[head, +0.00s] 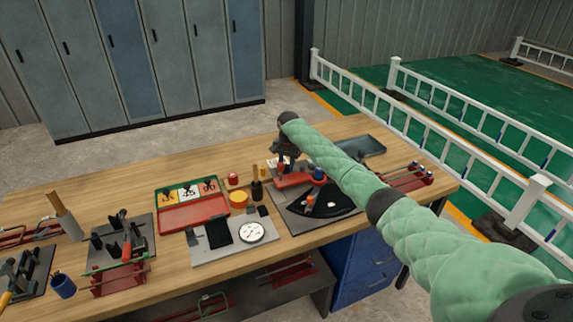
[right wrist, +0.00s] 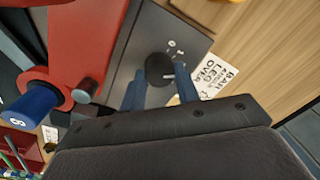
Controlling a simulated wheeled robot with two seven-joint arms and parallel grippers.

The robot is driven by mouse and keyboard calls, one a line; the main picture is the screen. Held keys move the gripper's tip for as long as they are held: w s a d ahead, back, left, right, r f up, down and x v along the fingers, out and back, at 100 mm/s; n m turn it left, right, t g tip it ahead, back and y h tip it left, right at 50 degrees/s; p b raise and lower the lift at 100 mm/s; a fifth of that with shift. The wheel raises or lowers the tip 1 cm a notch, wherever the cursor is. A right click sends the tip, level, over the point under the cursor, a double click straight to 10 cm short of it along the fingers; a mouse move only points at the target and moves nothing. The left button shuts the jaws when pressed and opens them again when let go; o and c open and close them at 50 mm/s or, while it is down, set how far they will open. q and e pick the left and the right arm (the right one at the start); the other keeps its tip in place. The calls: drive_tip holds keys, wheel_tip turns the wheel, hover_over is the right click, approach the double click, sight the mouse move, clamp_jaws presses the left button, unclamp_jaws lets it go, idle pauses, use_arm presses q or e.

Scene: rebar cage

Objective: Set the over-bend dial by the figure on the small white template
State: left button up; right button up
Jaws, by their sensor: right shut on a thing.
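In the right wrist view, the two blue fingers of my right gripper (right wrist: 160,88) are shut on a small round black dial knob (right wrist: 159,67) on the grey bender plate (right wrist: 135,55). Small white marks show beside the knob. A white card (right wrist: 214,76) with printed words, "BAR LEG OVER" among them, lies just right of the fingers; its figures are too small to read. In the head view, my right gripper (head: 286,160) is at the back of the bender, whose red arm (head: 294,181) shows below it. The dial is hidden there. My left gripper is not in view.
The bender has a black fan-shaped plate (head: 330,204) and a blue-capped handle (right wrist: 32,108). To its left are a grey plate with a round gauge (head: 252,232), a red tray (head: 193,217) and a yellow-topped pot (head: 239,197). A dark tray (head: 361,147) stands behind right.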

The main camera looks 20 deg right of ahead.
sight(287, 166)
drive_tip(key=shift+r, duration=0.1)
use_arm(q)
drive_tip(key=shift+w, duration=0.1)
use_arm(e)
drive_tip(key=o, duration=1)
drive_tip(key=shift+c, duration=0.2)
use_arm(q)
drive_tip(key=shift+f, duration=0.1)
use_arm(e)
drive_tip(key=shift+r, duration=0.35)
wheel_tip(287, 166, up, 6)
drive_tip(key=b, duration=0.2)
drive_tip(key=shift+d+f+b, duration=0.15)
drive_tip(key=shift+f+b, duration=0.1)
drive_tip(key=shift+b, duration=0.05)
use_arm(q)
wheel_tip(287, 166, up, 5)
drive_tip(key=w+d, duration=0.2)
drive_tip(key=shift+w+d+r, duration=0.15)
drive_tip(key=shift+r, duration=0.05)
use_arm(e)
drive_tip(key=shift+r, duration=0.7)
drive_tip(key=shift+r, duration=0.1)
